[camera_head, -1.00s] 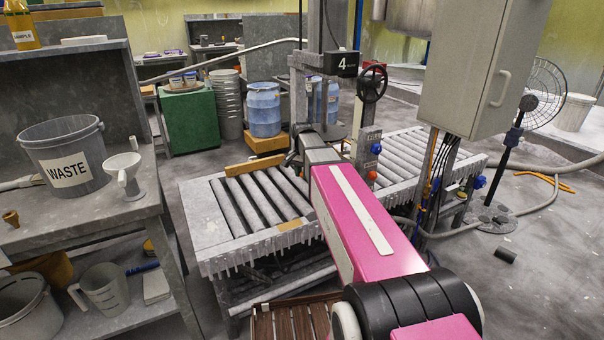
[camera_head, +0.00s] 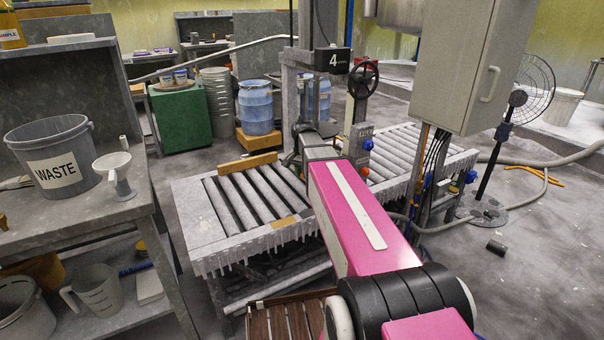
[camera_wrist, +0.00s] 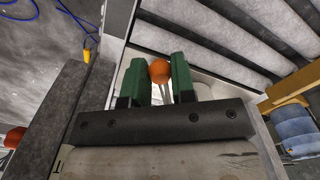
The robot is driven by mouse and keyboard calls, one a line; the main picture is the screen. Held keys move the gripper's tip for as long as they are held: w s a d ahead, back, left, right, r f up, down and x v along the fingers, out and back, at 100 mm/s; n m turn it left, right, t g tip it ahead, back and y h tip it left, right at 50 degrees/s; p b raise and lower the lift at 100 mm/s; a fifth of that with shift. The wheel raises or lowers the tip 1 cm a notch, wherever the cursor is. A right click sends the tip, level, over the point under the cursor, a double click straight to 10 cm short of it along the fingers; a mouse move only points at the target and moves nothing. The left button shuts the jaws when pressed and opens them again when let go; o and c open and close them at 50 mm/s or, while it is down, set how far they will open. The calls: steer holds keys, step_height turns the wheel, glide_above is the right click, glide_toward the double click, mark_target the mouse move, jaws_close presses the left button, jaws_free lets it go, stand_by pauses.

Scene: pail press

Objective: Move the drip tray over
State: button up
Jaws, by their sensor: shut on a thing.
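My gripper (camera_wrist: 158,84) shows in the wrist view with two green fingers. It is shut on an orange ball knob (camera_wrist: 158,70) on a short pale metal stem. A pale, light-edged surface (camera_wrist: 203,91) lies just behind the fingers, below the rollers. It may be part of the drip tray, but I cannot tell for sure.
The roller conveyor (camera_head: 205,225) runs under the press column with its handwheel (camera_head: 363,80). A grey cabinet (camera_head: 462,65) stands to the right. A bench with a WASTE pail (camera_head: 57,168) and a funnel (camera_head: 113,170) is at the left.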

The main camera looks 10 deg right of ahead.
steer(key=shift+s, duration=0.1)
steer(key=d, duration=0.1)
steer(key=s+d, duration=0.1)
steer(key=d, duration=0.1)
steer(key=shift+s+d, duration=0.2)
steer(key=shift+s, duration=0.2)
stand_by(0.4)
steer(key=shift+o, duration=0.6)
steer(key=shift+s+d, duration=0.2)
steer(key=shift+d, duration=0.75)
steer(key=shift+s+d, duration=0.15)
steer(key=shift+d, duration=0.8)
steer(key=o, duration=0.8)
